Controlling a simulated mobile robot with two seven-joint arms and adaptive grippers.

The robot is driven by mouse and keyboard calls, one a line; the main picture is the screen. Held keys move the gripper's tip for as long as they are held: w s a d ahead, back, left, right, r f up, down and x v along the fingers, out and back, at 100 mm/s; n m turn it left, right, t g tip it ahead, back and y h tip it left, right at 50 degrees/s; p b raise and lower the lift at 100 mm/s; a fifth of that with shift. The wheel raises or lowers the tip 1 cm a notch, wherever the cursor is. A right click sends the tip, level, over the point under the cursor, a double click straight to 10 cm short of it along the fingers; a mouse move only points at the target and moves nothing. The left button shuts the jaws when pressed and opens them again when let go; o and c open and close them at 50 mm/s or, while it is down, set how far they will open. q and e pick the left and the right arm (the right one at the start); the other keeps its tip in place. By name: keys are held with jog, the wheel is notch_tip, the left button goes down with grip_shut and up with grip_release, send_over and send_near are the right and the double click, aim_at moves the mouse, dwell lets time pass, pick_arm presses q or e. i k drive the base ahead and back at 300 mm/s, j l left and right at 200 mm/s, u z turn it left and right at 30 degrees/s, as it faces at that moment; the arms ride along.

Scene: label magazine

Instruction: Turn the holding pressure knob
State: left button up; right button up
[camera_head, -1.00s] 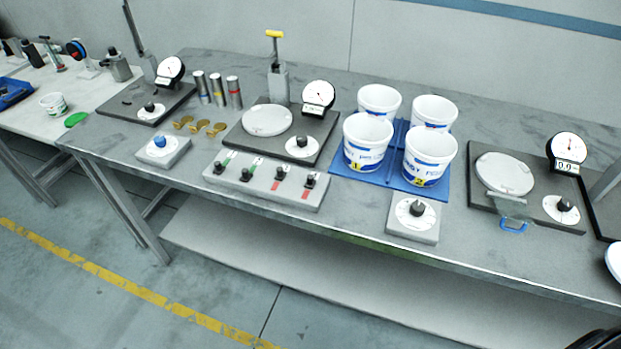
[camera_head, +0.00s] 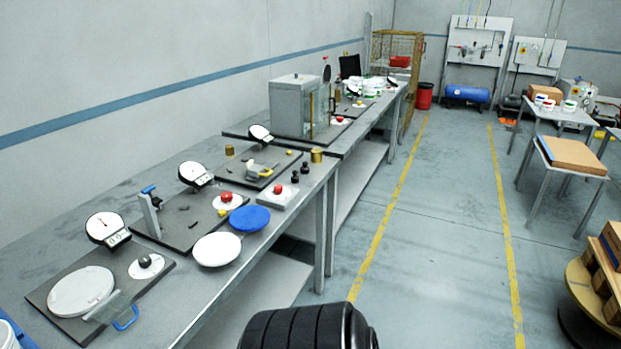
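Several knobs show on the bench, and I cannot tell which one sets the holding pressure. A black knob (camera_head: 145,261) sits on a white dial at the near left, beside a round white plate (camera_head: 80,291) and a gauge (camera_head: 106,228). A red knob (camera_head: 226,197) sits on a white dial on the middle dark board, near a second gauge (camera_head: 194,174). Another red knob (camera_head: 278,189) is on a grey box at the bench's front edge. Neither gripper is in view. A black ribbed part of mine shows at the bottom centre.
A white disc (camera_head: 217,249) and a blue disc (camera_head: 250,217) lie near the bench's front edge. A grey cabinet (camera_head: 298,106) stands farther along. The floor between the yellow lines is clear. Tables (camera_head: 571,159) and a stacked pallet stand at the right.

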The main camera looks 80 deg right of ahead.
aim_at(278, 189)
jog(key=z, duration=2.5)
jog(key=i+l, duration=0.1)
